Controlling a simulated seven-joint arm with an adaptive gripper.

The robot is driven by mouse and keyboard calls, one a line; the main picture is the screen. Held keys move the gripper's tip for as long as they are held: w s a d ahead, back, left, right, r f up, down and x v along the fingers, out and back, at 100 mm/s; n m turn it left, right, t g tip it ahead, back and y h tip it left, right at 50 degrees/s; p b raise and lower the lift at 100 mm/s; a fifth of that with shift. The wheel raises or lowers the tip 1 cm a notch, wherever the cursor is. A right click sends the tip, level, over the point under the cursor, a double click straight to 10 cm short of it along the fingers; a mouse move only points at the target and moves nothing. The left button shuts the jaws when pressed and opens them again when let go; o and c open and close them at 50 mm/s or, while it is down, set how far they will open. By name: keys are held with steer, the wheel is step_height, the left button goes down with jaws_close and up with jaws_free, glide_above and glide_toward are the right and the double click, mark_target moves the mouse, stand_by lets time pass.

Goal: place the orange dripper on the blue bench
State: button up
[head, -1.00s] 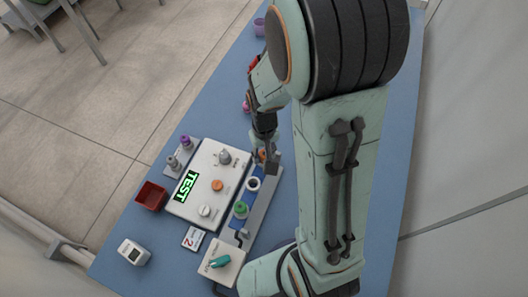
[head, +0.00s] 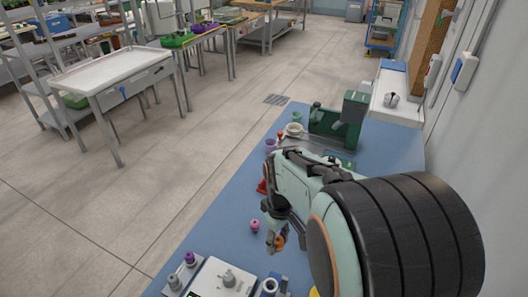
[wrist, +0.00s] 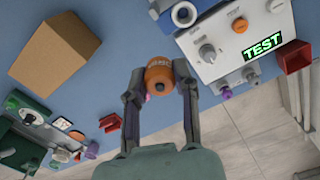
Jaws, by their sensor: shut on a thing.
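My gripper (wrist: 160,88) is shut on the orange dripper (wrist: 159,72), one finger on each side of it. In the head view the dripper (head: 281,241) shows partly behind my gripper (head: 273,237). It appears to be held above the blue bench (head: 388,157), whose bare surface also shows around it in the wrist view (wrist: 122,38). The exact gap below the dripper cannot be told.
A cardboard box (wrist: 54,56) and a green machine (head: 325,121) stand on the other side. A pink-topped item (head: 255,226) stands close to my gripper.

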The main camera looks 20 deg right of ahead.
steer(key=s+d+f+m, duration=0.1)
steer(key=s+d+f, duration=0.15)
steer(key=d, duration=0.35)
steer(key=s+d+f, duration=0.1)
steer(key=d+f, duration=0.2)
steer(key=d, duration=0.3)
steer(key=s+d+f+m, duration=0.4)
steer(key=s+d, duration=0.5)
steer(key=s, duration=0.1)
steer(key=shift+a+f, duration=0.15)
steer(key=shift+f, duration=3.9)
steer(key=shift+f, duration=0.15)
steer(key=o, duration=0.8)
steer(key=shift+o, duration=0.2)
